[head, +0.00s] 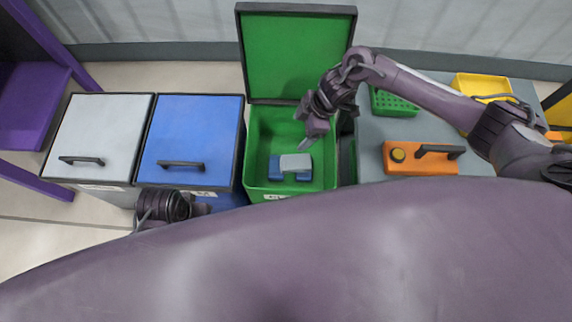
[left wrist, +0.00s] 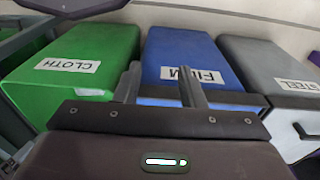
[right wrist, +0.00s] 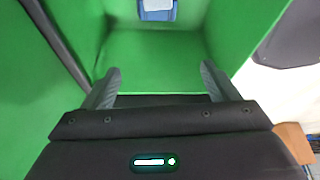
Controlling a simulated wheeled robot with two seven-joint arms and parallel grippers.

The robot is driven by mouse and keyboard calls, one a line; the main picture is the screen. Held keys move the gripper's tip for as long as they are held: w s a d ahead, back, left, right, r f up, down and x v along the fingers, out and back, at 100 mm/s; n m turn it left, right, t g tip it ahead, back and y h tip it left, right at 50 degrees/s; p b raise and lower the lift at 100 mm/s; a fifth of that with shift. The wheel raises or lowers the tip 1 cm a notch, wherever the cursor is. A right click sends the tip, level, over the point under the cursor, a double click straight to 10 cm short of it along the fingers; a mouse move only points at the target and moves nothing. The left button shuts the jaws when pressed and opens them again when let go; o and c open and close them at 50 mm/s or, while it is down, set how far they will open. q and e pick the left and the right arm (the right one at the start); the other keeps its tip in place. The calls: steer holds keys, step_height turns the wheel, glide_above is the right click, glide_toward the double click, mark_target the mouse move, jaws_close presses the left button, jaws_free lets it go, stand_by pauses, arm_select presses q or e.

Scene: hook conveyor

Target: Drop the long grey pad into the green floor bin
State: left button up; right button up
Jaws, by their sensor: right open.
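The green floor bin (head: 257,135) stands with its green lid (head: 296,55) swung up; the right wrist view looks down into the bin (right wrist: 155,60). A light grey pad (head: 295,162) lies inside, on top of a blue piece (head: 277,174) near the front wall. The right wrist view shows part of the blue piece (right wrist: 157,16) at its top edge. My right gripper (head: 306,142) is over the bin, open and empty, apart from the pad. My left gripper (head: 202,209) is low before the blue bin; its fingers stand apart with nothing between them (left wrist: 160,85).
Left of the green bin stand a closed blue bin (head: 193,130) labelled FILM and a closed grey bin (head: 98,130). Right is a grey table (head: 370,165) with a green tray (head: 392,104), an orange case (head: 400,165) and a yellow tray (head: 480,86). A purple frame stands far left.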

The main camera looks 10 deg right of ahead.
steer(key=shift+r, duration=0.1)
arm_select(q)
step_height(320, 180, down, 7)
steer(key=p, duration=0.2)
steer(key=shift+w+a+r, duration=0.15)
steer(key=shift+w+a, duration=0.1)
steer(key=shift+w, duration=0.1)
arm_select(e)
steer(key=v, duration=0.7)
steer(key=shift+d+r, duration=0.2)
steer(key=shift+r, duration=0.1)
